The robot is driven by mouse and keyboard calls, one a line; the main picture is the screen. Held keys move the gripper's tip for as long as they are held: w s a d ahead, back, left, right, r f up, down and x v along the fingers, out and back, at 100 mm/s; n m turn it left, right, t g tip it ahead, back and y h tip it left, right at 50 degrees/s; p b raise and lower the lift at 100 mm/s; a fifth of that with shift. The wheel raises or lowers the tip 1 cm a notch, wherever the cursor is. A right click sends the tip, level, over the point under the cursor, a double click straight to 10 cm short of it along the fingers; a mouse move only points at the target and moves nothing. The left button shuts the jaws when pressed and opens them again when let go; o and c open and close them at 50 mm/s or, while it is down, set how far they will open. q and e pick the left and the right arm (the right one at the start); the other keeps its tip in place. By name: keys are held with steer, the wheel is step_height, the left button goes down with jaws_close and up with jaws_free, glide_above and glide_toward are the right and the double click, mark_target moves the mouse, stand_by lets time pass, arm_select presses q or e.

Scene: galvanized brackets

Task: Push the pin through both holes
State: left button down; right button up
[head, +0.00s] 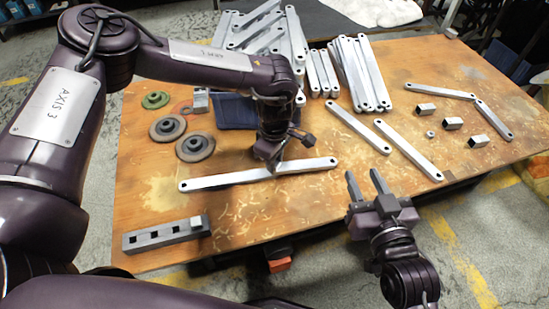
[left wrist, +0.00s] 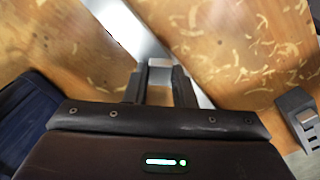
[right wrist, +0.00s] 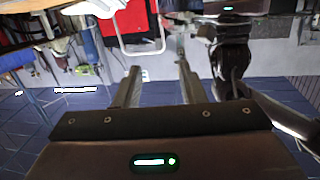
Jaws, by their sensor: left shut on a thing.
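My left gripper (left wrist: 160,85) is shut on a small pale grey square-ended piece, seemingly the pin (left wrist: 160,63). It is directly above the middle of a long flat metal strip (head: 225,179), which looks like two bars overlapping end to end. The strip also shows under the fingers in the left wrist view (left wrist: 130,28). The holes under the gripper and the pin's lower end are hidden, so I cannot tell whether it is in them. My right gripper (head: 364,175) is open and empty off the table's front edge.
A dark block with square holes (head: 150,240) lies front left. Loose bars (head: 408,148) and short square tubes (head: 453,123) lie right; stacked bars (head: 360,75) are at the back.

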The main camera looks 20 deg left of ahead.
arm_select(q)
steer(key=c, duration=1.1)
jaws_free()
steer(key=shift+c, duration=0.2)
arm_select(e)
steer(key=shift+r, duration=0.1)
step_height(320, 180, up, 8)
steer(key=t+y, duration=0.1)
steer(key=t, duration=0.2)
arm_select(q)
step_height(320, 180, up, 4)
steer(key=shift+r+p, duration=0.1)
steer(key=shift+p, duration=0.55)
step_height(320, 180, up, 4)
steer(key=shift+f+p, duration=0.2)
steer(key=shift+p, duration=0.2)
arm_select(e)
steer(key=s+f+g+h, duration=0.2)
steer(key=f+g, duration=0.5)
steer(key=f, duration=0.8)
steer(key=shift+s+d+f+h, duration=0.3)
steer(key=shift+s+f, duration=0.1)
steer(key=shift+s, duration=0.45)
arm_select(q)
steer(key=shift+s+f, duration=0.1)
arm_select(e)
steer(key=shift+s, duration=0.1)
